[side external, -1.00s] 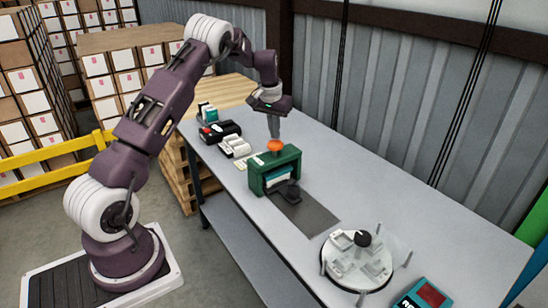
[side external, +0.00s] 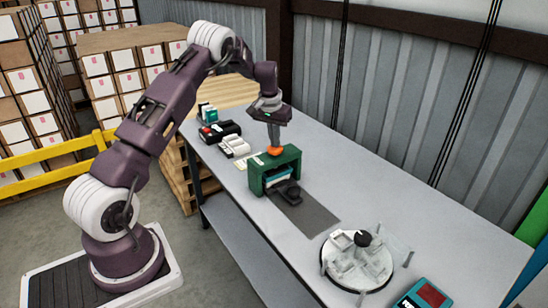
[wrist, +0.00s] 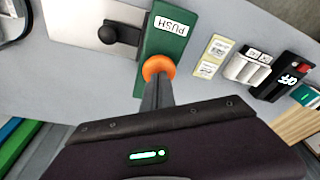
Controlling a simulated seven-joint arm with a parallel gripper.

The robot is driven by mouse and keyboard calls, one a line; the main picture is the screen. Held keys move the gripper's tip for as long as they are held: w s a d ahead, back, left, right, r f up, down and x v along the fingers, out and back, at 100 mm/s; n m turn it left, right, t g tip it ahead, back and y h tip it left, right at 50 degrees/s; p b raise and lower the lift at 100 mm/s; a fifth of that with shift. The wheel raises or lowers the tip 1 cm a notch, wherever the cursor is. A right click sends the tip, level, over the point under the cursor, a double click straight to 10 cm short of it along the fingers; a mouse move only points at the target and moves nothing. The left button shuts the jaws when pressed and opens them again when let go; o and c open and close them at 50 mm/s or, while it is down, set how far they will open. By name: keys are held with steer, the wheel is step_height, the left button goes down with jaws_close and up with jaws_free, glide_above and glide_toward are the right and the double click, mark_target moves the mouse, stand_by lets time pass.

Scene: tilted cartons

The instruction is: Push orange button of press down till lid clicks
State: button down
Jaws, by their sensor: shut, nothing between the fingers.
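The green press (side external: 281,169) stands on the grey table. Its orange button (side external: 275,150) is on top, and the button also shows in the wrist view (wrist: 158,66) beside a "PUSH" label (wrist: 170,25). My gripper (side external: 274,142) is shut and points down, its tips at the button, seemingly touching it. In the wrist view the fingers cover part of the button. A teal and white item (side external: 278,174) sits inside the press opening, and a dark knob (side external: 289,189) is in front of it. Whether a lid is closed cannot be seen.
A round clear-walled turntable (side external: 357,262) with white parts stands to the right. Behind the press are white rolls (side external: 234,146), a black device (side external: 219,131) and teal boxes (side external: 207,113). A red and teal device (side external: 425,295) sits at the near right. The corrugated wall (side external: 400,100) is behind.

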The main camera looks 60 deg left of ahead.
step_height(320, 180, up, 9)
stand_by(0.8)
steer(key=shift+r, duration=0.1)
steer(key=s+d+r+m+t+h, duration=0.1)
steer(key=s+d+r, duration=0.7)
steer(key=d, duration=0.3)
steer(key=s+d+r+m+t, duration=0.1)
steer(key=s+d+r+m, duration=0.1)
steer(key=s+d+r, duration=0.8)
steer(key=s+d+f+m, duration=0.1)
steer(key=s+d+f, duration=0.2)
steer(key=s, duration=0.5)
steer(key=s+d+f+m+t, duration=0.1)
steer(key=s+d+f+m, duration=0.1)
steer(key=s+d, duration=0.4)
steer(key=s+f, duration=0.1)
steer(key=s, duration=0.1)
steer(key=shift+s+d+f+t, duration=0.15)
steer(key=shift+s+d+t, duration=0.15)
steer(key=shift+s, duration=0.05)
